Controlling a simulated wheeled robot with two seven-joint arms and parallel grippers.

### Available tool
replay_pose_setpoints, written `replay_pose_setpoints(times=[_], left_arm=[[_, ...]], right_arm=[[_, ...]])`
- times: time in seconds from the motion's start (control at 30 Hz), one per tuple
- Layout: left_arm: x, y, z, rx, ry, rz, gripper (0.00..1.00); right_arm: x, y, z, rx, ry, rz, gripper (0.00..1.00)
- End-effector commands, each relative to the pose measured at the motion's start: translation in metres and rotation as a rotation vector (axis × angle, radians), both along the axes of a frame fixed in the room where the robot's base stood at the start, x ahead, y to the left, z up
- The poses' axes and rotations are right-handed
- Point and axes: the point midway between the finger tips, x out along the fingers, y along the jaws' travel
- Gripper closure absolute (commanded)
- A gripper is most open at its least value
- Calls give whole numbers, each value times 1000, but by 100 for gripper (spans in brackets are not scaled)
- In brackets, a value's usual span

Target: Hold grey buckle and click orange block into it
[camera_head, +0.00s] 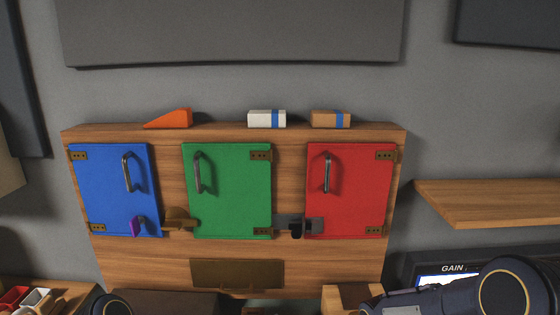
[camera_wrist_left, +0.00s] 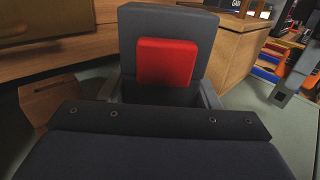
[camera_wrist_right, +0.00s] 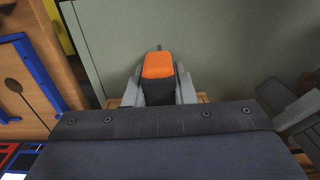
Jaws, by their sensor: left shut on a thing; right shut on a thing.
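The grey buckle (camera_wrist_left: 205,35), a dark grey block with a red square (camera_wrist_left: 166,62) on its face, shows in the left wrist view. My left gripper (camera_wrist_left: 160,92) is shut on it, with a finger at each side of its lower part. The orange block (camera_wrist_right: 158,65) shows in the right wrist view above a black lower part (camera_wrist_right: 158,93). My right gripper (camera_wrist_right: 158,85) is shut on it, with grey fingers on both sides. The head view shows neither held piece clearly; only dark parts of my arms appear along its bottom edge.
A wooden board (camera_head: 235,274) with blue (camera_head: 110,190), green (camera_head: 232,190) and red (camera_head: 345,190) doors stands ahead. An orange wedge (camera_head: 172,118) and two small blocks lie on top. A wooden shelf (camera_head: 490,202) juts out at right.

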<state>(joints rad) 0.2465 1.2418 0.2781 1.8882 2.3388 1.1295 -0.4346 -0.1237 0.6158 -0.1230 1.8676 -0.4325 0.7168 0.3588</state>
Motion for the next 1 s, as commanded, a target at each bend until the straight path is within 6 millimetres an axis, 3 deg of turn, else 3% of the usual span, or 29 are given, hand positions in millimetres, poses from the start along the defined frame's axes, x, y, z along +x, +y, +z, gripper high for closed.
replay_pose_setpoints(times=[0.43,0.57,0.67,1.0], left_arm=[[0,0,0,1,1,0,60],[0,0,0,1,1,0,60],[0,0,0,1,1,0,60],[0,0,0,1,1,0,60]], right_arm=[[0,0,0,0,0,0,100],[3,8,5,0,-2,21,100],[10,28,17,0,-5,75,100],[31,122,93,0,-5,356,100]])
